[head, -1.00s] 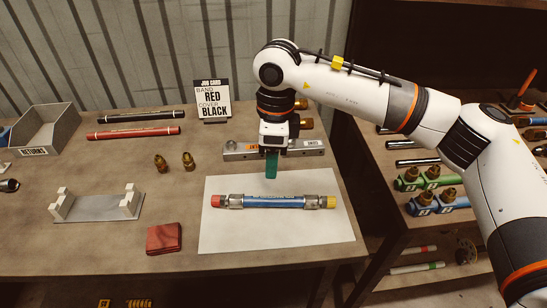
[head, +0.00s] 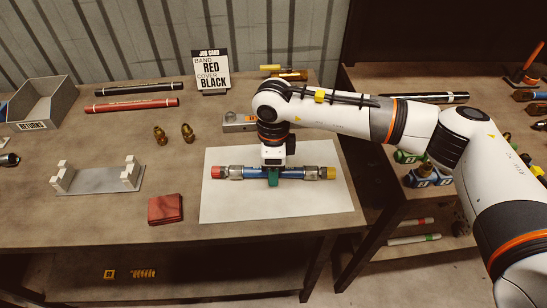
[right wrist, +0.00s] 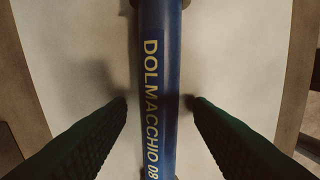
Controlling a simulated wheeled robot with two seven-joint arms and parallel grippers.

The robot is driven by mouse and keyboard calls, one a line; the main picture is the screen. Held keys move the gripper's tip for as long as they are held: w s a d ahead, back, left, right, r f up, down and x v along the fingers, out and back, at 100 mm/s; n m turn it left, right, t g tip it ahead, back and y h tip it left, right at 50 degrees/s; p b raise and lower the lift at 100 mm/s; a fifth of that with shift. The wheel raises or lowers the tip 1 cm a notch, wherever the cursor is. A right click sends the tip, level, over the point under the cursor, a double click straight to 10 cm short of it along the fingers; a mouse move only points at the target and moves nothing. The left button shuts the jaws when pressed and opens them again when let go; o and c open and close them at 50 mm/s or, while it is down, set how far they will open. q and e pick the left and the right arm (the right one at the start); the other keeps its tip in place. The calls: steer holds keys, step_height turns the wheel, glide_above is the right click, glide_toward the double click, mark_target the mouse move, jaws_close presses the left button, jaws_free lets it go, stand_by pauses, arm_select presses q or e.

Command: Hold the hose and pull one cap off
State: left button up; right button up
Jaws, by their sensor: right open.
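The blue hose (head: 256,171) lies across the white sheet (head: 240,208), with metal fittings at both ends. A red cap (head: 216,172) is on its left end and a yellow cap (head: 327,172) on its right end. My right gripper (head: 273,179) is over the middle of the hose, pointing down. In the right wrist view the hose (right wrist: 160,85) with its yellow lettering runs between the two green fingers of my right gripper (right wrist: 160,100). The fingers are open, with a gap on each side. My left gripper is not in view.
A white cradle (head: 100,180) and a red folded cloth (head: 165,209) are left of the sheet. Two brass fittings (head: 187,132), a grey block (head: 240,122) and the job card (head: 211,72) stand behind. The grey returns bin (head: 45,104) is at far left.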

jaws_close()
stand_by(0.5)
stand_by(0.5)
